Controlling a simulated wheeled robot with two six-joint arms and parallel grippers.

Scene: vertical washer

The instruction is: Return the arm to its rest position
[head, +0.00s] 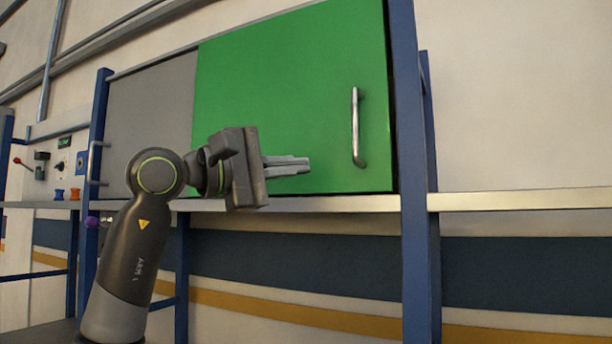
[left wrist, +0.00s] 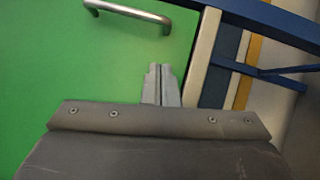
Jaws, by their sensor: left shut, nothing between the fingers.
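My left gripper (head: 306,165) is raised in front of the green door (head: 285,85) in the head view, left of the door's vertical metal handle (head: 357,130). Its fingers are together with nothing between them, and they are apart from the handle. In the left wrist view the shut fingertips (left wrist: 160,70) show against the lower part of the green door (left wrist: 40,70), with the handle (left wrist: 128,12) at the top. My right gripper is in neither view.
A grey panel (head: 150,105) is left of the green door. Blue posts (head: 413,200) frame the cabinet, and a pale shelf edge (head: 500,201) runs below it. Small orange and blue objects (head: 74,194) and a red-knobbed lever (head: 24,163) are at the left. The right wall is bare.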

